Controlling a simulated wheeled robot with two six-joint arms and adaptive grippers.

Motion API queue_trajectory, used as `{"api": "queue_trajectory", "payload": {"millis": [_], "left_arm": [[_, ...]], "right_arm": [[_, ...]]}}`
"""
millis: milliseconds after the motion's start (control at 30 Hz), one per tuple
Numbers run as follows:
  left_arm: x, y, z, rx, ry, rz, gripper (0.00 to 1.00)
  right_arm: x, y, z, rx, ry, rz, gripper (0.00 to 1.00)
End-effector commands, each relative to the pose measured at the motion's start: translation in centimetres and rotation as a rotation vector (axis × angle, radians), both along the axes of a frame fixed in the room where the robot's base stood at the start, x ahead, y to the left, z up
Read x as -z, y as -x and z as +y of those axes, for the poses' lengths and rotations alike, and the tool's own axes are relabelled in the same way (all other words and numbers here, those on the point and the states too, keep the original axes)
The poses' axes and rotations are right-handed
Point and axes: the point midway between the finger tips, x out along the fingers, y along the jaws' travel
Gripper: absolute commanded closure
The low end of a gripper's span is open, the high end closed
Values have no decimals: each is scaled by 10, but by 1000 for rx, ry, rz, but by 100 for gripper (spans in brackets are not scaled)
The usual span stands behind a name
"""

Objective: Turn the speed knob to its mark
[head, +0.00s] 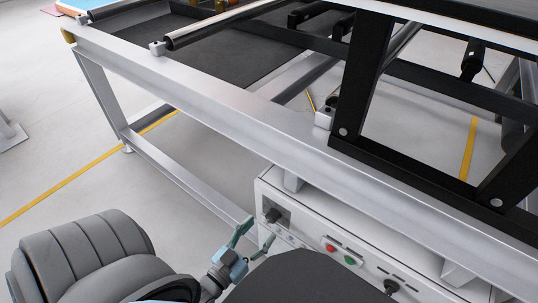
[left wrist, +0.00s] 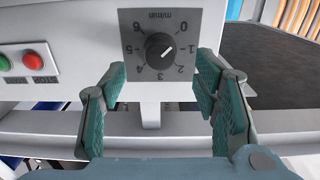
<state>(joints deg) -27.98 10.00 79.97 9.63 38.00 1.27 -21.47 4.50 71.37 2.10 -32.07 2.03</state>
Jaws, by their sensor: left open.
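The speed knob (left wrist: 159,46) is round and black with a pale line across it, on a dark grey dial plate (left wrist: 132,18) with numbers that appear upside down. I cannot tell exactly which number the line points to. In the head view the knob (head: 272,215) is at the left end of the white control box (head: 345,220). My left gripper (left wrist: 160,88) is open and empty, its teal pads on either side below the knob and apart from it. It also shows in the head view (head: 254,240), close in front of the dial. My right gripper is not in view.
A red button (left wrist: 30,60) and a green button (left wrist: 3,63) are on the same panel. The grey metal frame beam (head: 250,112) runs above the box. Open floor lies to the left.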

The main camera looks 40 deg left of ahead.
Motion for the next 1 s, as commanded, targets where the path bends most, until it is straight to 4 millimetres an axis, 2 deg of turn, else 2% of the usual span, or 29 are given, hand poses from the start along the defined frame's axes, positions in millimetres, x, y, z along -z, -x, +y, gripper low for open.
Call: {"api": "queue_trajectory", "payload": {"millis": [100,200,333,533,833,867,1000], "left_arm": [[2,-29,1,0,0,-3,45],[2,-43,1,0,0,0,45],[1,-50,1,0,0,2,45],[1,-51,1,0,0,3,45],[1,-50,1,0,0,3,91],[1,-50,1,0,0,3,94],[1,-50,1,0,-5,3,94]], "right_arm": [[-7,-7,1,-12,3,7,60],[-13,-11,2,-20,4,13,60],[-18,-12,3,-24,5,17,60],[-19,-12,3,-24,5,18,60],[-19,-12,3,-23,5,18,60],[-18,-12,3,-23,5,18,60],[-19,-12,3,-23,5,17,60]]}}
